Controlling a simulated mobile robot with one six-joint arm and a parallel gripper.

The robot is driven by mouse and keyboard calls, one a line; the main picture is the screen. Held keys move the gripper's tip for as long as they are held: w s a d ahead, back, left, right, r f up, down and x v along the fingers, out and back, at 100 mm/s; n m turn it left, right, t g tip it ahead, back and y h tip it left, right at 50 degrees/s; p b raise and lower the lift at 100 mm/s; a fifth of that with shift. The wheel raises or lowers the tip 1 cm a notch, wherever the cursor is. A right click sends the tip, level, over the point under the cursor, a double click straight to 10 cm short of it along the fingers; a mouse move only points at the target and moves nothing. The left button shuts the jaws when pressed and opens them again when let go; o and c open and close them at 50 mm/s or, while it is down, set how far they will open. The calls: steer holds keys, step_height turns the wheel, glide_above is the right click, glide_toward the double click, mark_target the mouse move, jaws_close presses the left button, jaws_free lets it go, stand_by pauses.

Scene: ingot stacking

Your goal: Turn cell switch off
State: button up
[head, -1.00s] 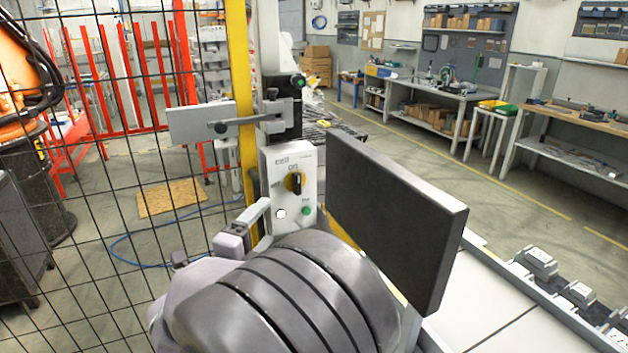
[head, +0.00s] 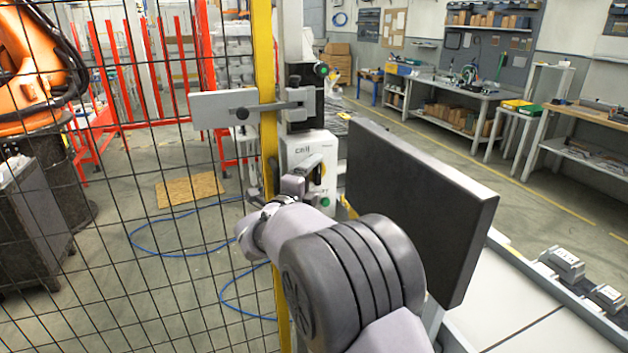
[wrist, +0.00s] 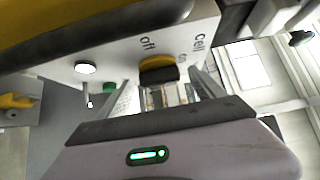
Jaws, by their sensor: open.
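The cell switch is a black knob on a yellow disc (wrist: 158,64), on a white control box (head: 322,145) marked "Cell", "On" and "Off". In the head view my gripper (head: 308,168) is in front of the box and hides much of the knob. In the wrist view the box (wrist: 205,42) fills the top, and my gripper (wrist: 168,92) is open, with its fingers apart at either side below the knob. The jaws look empty. I cannot tell whether a finger touches the knob, nor its exact setting.
A green button (wrist: 110,87) and a white round button (wrist: 85,68) sit beside the switch. A dark flat panel (head: 415,205) stands close to the right of my arm. A wire mesh fence with a yellow post (head: 264,60) is on the left.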

steer(key=c, duration=1.4)
steer(key=shift+o, duration=0.2)
steer(key=n+t+b, duration=0.1)
steer(key=b, duration=0.2)
steer(key=shift+f, duration=0.4)
steer(key=shift+f+n+t+h+b, duration=0.15)
steer(key=shift+n+t+h+b, duration=0.15)
steer(key=shift+n+t+b, duration=0.4)
steer(key=n+t, duration=0.1)
steer(key=n, duration=0.1)
steer(key=n+t+y, duration=0.1)
steer(key=n, duration=0.1)
steer(key=n+t+y, duration=0.1)
steer(key=n+t, duration=0.1)
steer(key=shift+w+d+f, duration=0.1)
steer(key=shift+d+f, duration=0.1)
steer(key=shift+d, duration=0.05)
steer(key=n+t+y, duration=0.1)
steer(key=n+y, duration=0.2)
steer(key=n+t+y, duration=0.1)
steer(key=n+y, duration=0.1)
steer(key=n, duration=0.2)
steer(key=n+t+y, duration=0.1)
steer(key=n+y, duration=0.2)
steer(key=n, duration=0.1)
steer(key=shift+w+d+f+y, duration=0.1)
steer(key=shift+d+y, duration=0.2)
steer(key=shift+n+y, duration=0.4)
steer(key=shift+y, duration=0.1)
